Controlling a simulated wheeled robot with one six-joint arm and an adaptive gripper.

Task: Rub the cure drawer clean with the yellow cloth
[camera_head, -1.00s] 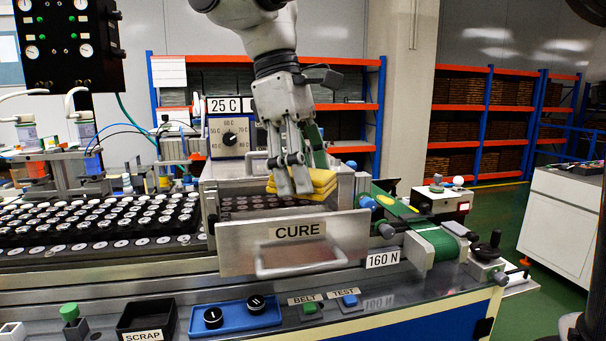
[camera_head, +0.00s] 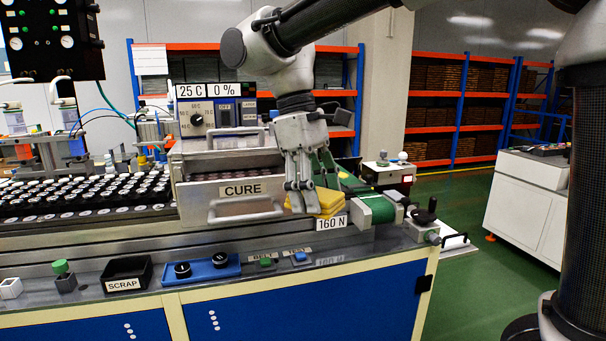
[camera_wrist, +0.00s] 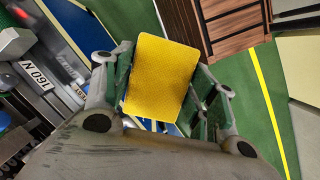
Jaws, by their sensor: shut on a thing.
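The yellow cloth (camera_head: 322,203) is a folded pad held in my gripper (camera_head: 301,208), to the right of the cure drawer's front panel. It also shows in the wrist view (camera_wrist: 162,78) between my gripper's fingers (camera_wrist: 160,95). The cure drawer (camera_head: 245,188) has a pale metal front with a CURE label and a loop handle (camera_head: 246,211). It stands pulled out, and dark round parts show behind its front panel. I cannot tell whether the cloth touches the drawer's edge. No clear dirt on the panel can be made out.
A tray of speaker parts (camera_head: 90,200) is at left. The scrap box (camera_head: 127,274), blue knob tray (camera_head: 202,269) and buttons (camera_head: 300,257) stand along the front edge.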

